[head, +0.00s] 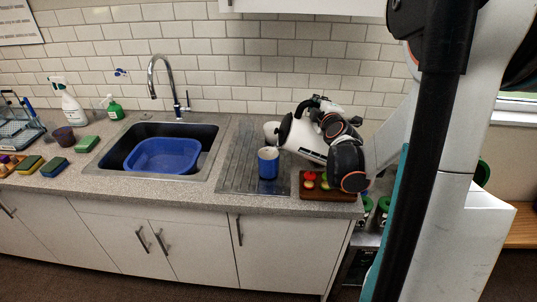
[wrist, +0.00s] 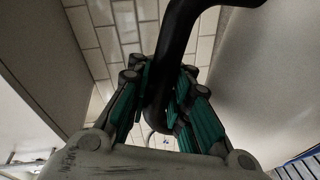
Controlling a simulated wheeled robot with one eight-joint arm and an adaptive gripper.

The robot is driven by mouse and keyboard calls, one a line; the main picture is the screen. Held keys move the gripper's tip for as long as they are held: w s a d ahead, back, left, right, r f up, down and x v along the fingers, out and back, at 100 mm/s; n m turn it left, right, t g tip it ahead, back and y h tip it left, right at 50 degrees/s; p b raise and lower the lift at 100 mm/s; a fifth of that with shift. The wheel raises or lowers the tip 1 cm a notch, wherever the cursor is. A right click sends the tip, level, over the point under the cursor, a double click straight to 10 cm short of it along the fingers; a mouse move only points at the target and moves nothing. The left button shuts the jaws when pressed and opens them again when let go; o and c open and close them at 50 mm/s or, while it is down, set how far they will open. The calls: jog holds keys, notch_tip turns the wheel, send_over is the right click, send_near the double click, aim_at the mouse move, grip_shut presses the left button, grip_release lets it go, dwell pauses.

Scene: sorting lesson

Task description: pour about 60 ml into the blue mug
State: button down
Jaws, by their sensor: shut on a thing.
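The blue mug (head: 268,166) stands upright on the ribbed drainboard right of the sink; its pale inside shows. My gripper is shut on the black handle (wrist: 183,28) of a vessel; in the wrist view the teal finger pads (wrist: 160,85) close on both sides of the handle. In the head view a white vessel with black parts (head: 306,143) is tilted just above and right of the mug, apparently the held one. My arm hides much of it. I cannot tell whether liquid flows, and the level in the mug is not visible.
A brown tray (head: 325,194) with small coloured things lies right of the mug, under my arm. Left is the sink with a blue basin (head: 163,155) and a tall faucet (head: 153,75).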

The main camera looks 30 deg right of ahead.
jog(key=shift+s+d+r+m, duration=0.25)
jog(key=shift+d+m, duration=0.1)
jog(key=shift+d, duration=0.15)
jog(key=shift+s+d+r+m, duration=0.2)
jog(key=shift+s+d+m, duration=0.15)
jog(key=shift+d, duration=0.2)
jog(key=shift+s+d+r+m, duration=0.25)
jog(key=shift+d+m, duration=0.15)
jog(key=shift+d, duration=0.1)
